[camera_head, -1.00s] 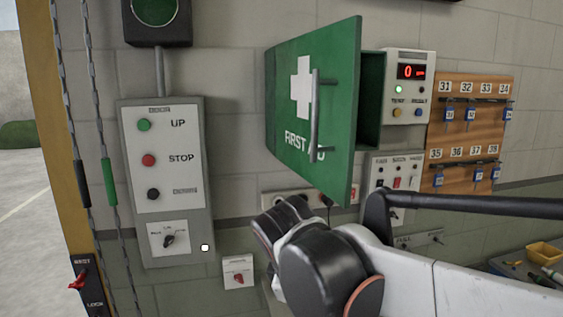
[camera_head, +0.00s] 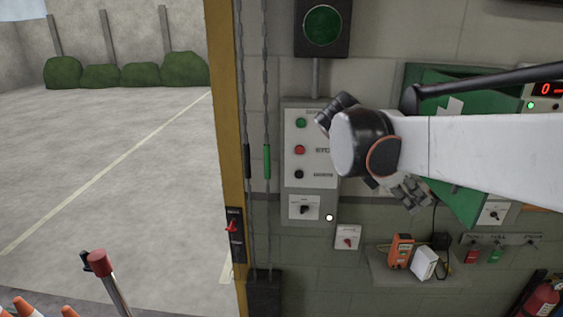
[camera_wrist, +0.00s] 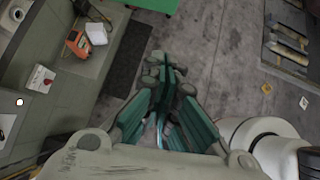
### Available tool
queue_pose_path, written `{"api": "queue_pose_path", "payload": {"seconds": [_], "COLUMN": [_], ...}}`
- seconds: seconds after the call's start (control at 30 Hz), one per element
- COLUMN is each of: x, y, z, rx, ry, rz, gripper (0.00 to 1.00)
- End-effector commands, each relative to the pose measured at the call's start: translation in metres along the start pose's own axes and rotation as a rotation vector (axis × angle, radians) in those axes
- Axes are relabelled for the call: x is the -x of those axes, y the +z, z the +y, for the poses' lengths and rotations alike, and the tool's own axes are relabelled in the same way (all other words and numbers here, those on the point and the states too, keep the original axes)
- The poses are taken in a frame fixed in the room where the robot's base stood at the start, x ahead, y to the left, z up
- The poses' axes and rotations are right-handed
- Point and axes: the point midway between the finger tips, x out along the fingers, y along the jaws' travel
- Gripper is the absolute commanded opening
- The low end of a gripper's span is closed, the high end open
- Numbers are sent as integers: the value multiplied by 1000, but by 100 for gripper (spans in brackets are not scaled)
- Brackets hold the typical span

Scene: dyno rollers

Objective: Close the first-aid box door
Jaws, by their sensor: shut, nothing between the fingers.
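The green first-aid box door (camera_head: 462,198) is at the right of the head view, largely hidden behind my arm. Part of its white cross shows above the arm. The door appears to stand out from the wall, ajar; its handle is hidden. My gripper (camera_head: 414,192) hangs below my arm, just left of the door's lower part, shut and empty. I cannot tell whether it touches the door. In the wrist view my gripper (camera_wrist: 170,72) shows its fingers together, with nothing between them. A green panel, probably the door (camera_wrist: 155,4), shows at the top edge there.
Left of my gripper is a door control panel (camera_head: 309,190) with buttons. Below is a shelf (camera_head: 385,271) with an orange device (camera_head: 400,251) and a white box (camera_head: 425,263). A fire extinguisher (camera_head: 541,300) stands at lower right. Open paved ground lies left.

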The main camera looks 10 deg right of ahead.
Motion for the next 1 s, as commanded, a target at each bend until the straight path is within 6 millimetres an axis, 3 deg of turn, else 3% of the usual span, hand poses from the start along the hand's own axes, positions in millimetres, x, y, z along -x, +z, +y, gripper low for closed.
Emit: {"api": "queue_pose_path", "payload": {"seconds": [0.17,0.63,0.8,1.0], "x": [-15,-103,-118,-127], "y": [1,1,20,28], "z": [1,1,0,1], "rx": [2,0,0,1], "ry": [-2,-2,-2,0], "rz": [-2,-1,-1,-1], "gripper": [0,0,0,0]}}
